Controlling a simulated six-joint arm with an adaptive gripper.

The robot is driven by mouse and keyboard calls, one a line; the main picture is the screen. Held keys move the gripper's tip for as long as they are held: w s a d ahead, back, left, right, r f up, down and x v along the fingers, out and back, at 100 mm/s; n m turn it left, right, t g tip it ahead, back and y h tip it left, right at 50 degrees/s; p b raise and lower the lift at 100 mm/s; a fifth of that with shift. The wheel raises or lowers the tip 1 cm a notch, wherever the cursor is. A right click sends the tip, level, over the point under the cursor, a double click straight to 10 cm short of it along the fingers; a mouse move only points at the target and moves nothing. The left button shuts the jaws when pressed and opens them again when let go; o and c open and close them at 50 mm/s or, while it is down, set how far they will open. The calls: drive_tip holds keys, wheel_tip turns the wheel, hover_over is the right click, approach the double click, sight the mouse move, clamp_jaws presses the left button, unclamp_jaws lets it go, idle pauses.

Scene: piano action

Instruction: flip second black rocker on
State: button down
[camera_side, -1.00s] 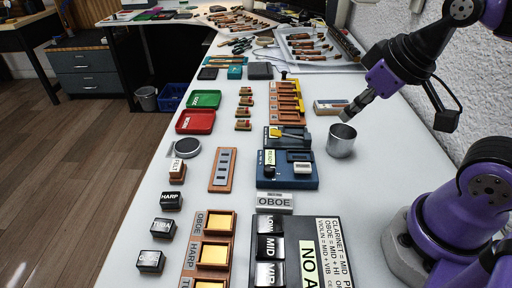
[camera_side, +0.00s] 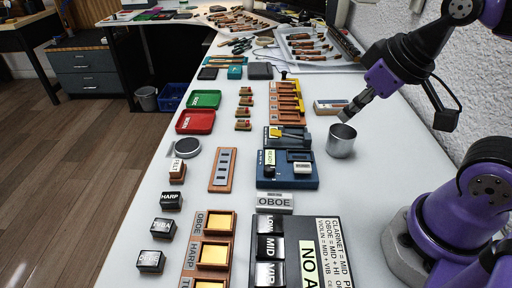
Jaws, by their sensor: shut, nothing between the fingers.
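A black panel (camera_side: 318,222) at the bottom of the view carries a column of black rockers. The top rocker (camera_side: 269,224) reads LOW, the second rocker (camera_side: 269,247) reads MID, and the third rocker (camera_side: 269,273) reads VIB. I cannot tell from this view which way each is tipped. My gripper (camera_side: 345,116) is shut and empty. Its tips point down and left at the rim of a metal cup (camera_side: 341,142), far behind the panel; whether they touch it is unclear.
An OBOE block (camera_side: 274,202) stands just behind the panel. A wooden tray (camera_side: 227,238) with gold pads lies left of the panel. Small black labelled blocks (camera_side: 162,228) stand further left. White table is clear right of the blue device.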

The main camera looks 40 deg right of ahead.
drive_tip(key=a+n+g+y, duration=0.15)
drive_tip(key=a+n, duration=0.35)
drive_tip(key=a, duration=0.5)
drive_tip(key=n+g, duration=0.3)
drive_tip(key=n, duration=0.1)
hover_over(261, 246)
drive_tip(key=s+d, duration=0.2)
drive_tip(key=shift+w+a+r, duration=0.25)
drive_tip(key=f, duration=0.4)
drive_tip(key=w+a+f, duration=0.1)
drive_tip(key=f, duration=0.9)
drive_tip(key=shift+w+a, duration=0.15)
drive_tip(key=shift+w, duration=0.05)
drive_tip(key=shift+w+a+f+g+h, duration=0.1)
drive_tip(key=shift+f+g+h, duration=0.15)
drive_tip(key=shift+h, duration=0.2)
drive_tip(key=shift+r, duration=0.1)
